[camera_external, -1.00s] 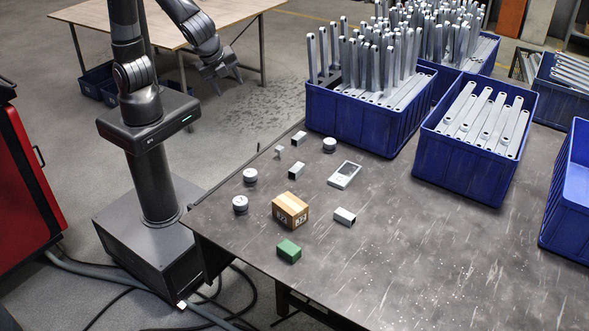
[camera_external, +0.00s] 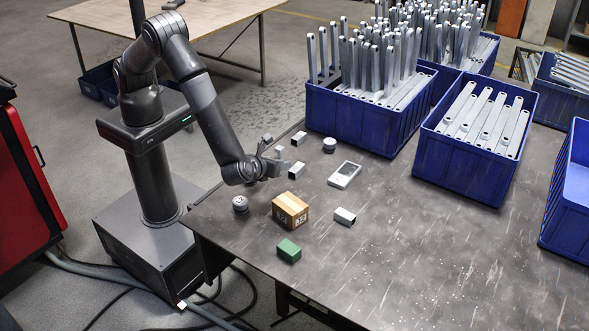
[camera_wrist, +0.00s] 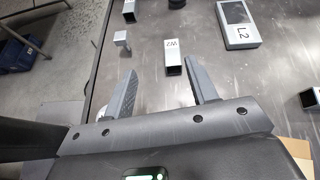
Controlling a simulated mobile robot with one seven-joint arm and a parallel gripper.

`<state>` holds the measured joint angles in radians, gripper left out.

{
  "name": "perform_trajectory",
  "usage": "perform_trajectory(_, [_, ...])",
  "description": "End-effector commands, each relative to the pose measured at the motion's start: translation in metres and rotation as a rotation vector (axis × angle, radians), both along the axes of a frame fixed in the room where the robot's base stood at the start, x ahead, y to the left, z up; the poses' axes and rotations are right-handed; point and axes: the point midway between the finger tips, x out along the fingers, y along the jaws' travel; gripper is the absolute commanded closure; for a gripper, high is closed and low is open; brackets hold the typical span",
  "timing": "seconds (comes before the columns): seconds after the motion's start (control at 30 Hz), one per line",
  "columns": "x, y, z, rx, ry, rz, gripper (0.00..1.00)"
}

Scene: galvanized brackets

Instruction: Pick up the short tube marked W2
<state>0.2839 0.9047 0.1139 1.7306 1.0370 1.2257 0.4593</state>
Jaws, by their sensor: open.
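The short tube marked W2 (camera_wrist: 173,58) is a small square grey metal tube lying on the dark table, its label on top in the wrist view. It also shows in the external view (camera_external: 297,171), just right of my gripper. My gripper (camera_external: 276,154) is low over the table's left part. In the wrist view my gripper (camera_wrist: 167,83) has its two fingers spread wide, with nothing between them. The tube lies just beyond the fingertips, roughly centred between them.
Similar short tubes (camera_external: 299,138) (camera_external: 345,216), a device marked L2 (camera_wrist: 238,24), a cardboard box (camera_external: 290,210), a green block (camera_external: 289,251) and round grey pieces (camera_external: 240,204) (camera_external: 329,144) lie around. Blue bins of brackets (camera_external: 425,165) stand behind. The table's front right is clear.

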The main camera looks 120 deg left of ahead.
Motion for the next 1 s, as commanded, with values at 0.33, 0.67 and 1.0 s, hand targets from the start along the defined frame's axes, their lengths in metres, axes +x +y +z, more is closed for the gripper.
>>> perform_trajectory(0.33, [0.01, 0.004, -0.039, 0.076, 0.085, -0.082, 0.47])
perform_trajectory(0.67, [0.009, 0.046, -0.057, 0.075, 0.085, -0.08, 0.47])
perform_trajectory(1.0, [0.011, 0.078, -0.073, 0.074, 0.087, -0.079, 0.47])
